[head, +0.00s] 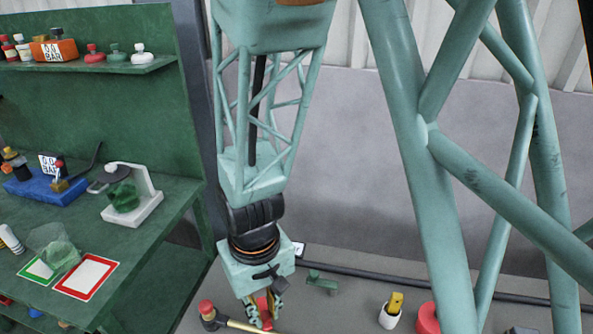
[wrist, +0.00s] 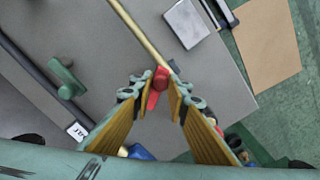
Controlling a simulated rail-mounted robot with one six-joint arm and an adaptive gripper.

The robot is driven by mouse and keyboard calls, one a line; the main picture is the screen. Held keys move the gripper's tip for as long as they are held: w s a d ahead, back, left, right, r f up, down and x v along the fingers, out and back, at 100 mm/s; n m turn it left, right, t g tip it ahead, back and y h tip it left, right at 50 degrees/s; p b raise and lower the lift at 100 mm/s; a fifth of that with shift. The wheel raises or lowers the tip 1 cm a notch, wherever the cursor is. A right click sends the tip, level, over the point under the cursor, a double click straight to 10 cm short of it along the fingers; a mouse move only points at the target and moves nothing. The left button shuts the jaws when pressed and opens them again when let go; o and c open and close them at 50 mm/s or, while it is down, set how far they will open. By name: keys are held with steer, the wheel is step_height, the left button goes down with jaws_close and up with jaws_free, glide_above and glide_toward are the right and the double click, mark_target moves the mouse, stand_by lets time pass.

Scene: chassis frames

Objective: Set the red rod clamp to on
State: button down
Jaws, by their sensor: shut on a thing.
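The red rod clamp (wrist: 161,82) shows in the wrist view as a small red piece between the tips of my gripper (wrist: 160,92). My gripper is shut on this red piece, with its yellow-lined fingers on either side. In the head view my gripper (head: 263,317) points down at the floor-level surface, with the red piece (head: 267,308) at its fingers. A brass-coloured rod (wrist: 137,32) runs up to the red piece in the wrist view. The fingers hide part of the clamp, and I cannot tell its setting.
A similar green clamp (head: 320,282) stands to the right, also in the wrist view (wrist: 66,76), near a dark rail. A white cup (head: 390,317) and a red cylinder (head: 427,318) are farther right. The green workbench (head: 150,225) stands left.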

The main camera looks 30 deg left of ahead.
steer(key=shift+a+r, duration=0.15)
steer(key=shift+r, duration=0.05)
steer(key=c, duration=2.5)
jaws_free()
steer(key=shift+f+n, duration=0.1)
steer(key=shift+n, duration=0.2)
